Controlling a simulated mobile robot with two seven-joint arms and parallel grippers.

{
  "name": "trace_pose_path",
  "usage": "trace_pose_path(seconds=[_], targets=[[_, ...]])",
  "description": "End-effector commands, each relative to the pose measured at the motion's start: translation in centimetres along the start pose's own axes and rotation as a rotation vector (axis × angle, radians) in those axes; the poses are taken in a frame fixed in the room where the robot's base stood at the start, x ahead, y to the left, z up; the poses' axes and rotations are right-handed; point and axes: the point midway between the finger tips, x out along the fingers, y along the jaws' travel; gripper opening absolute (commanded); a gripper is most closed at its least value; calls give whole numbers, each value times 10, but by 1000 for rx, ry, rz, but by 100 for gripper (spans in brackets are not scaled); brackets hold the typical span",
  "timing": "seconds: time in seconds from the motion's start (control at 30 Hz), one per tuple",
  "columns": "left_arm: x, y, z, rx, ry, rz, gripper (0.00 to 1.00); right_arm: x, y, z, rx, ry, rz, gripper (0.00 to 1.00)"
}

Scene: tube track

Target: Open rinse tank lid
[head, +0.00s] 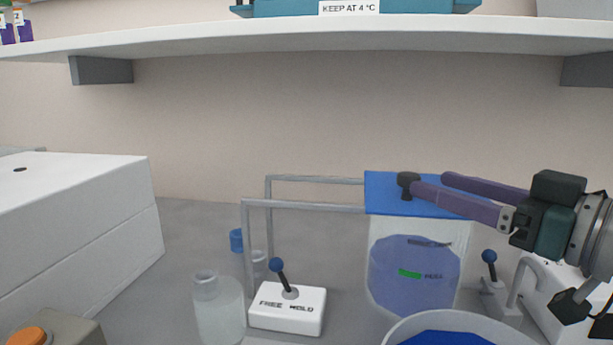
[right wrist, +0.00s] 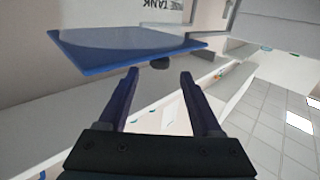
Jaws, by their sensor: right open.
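The rinse tank (head: 378,240) is a pale, clear-walled box with bluish contents, at right of centre in the head view. Its flat blue lid (head: 385,205) lies level across the top. A dark knob (head: 408,181) stands on the lid. In the right wrist view the lid (right wrist: 95,55) shows with the knob (right wrist: 160,63) at its edge. My right gripper (head: 430,185) is open, its purple fingers over the lid. In the right wrist view the knob sits just beyond and between the fingertips (right wrist: 159,73); contact cannot be told. My left gripper is not in view.
A grey rail frame (head: 300,204) runs left from the tank. A white FREE/HOLD box (head: 285,312) with a blue-tipped lever and a clear bottle (head: 220,312) stand in front. A white shelf (head: 330,38) spans above. A large white box (head: 75,220) fills the left.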

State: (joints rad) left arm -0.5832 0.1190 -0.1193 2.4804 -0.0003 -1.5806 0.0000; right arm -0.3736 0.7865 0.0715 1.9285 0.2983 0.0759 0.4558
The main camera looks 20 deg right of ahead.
Motion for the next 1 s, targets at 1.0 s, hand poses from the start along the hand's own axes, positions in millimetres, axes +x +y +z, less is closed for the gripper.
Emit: trace_pose_path(seconds=[1.0], targets=[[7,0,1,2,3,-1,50,57,0,0,-1,-2,0,46]])
